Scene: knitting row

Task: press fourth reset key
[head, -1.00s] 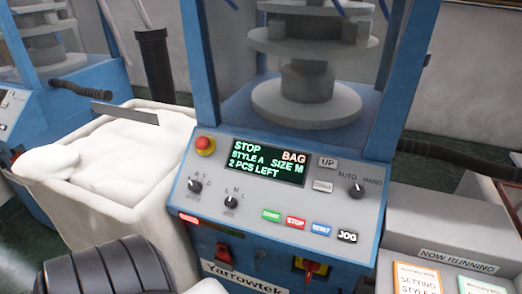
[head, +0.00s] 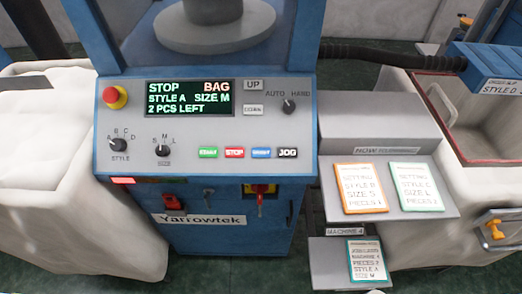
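A blue knitting machine labelled Yarrowtek (head: 200,219) stands in the middle of the head view. Its grey control panel (head: 190,178) carries a row of keys: green (head: 208,153), red STOP (head: 234,153), a blue key (head: 261,153) with blurred lettering, and black JOG (head: 288,153). The blue key read RESET a second ago. The display (head: 190,99) reads STOP, BAG, STYLE A, SIZE M, 2 PCS LEFT. A plate beside the machine reads MACHINE 4 (head: 345,231). Neither of my grippers is in view.
A red emergency button (head: 115,96) is at the panel's left. A white bag-lined bin (head: 130,225) stands left. A grey card stand (head: 375,133) holds an orange card (head: 361,188) and a green card (head: 416,187), with another card (head: 367,261) below. A red-rimmed bin (head: 450,90) stands right.

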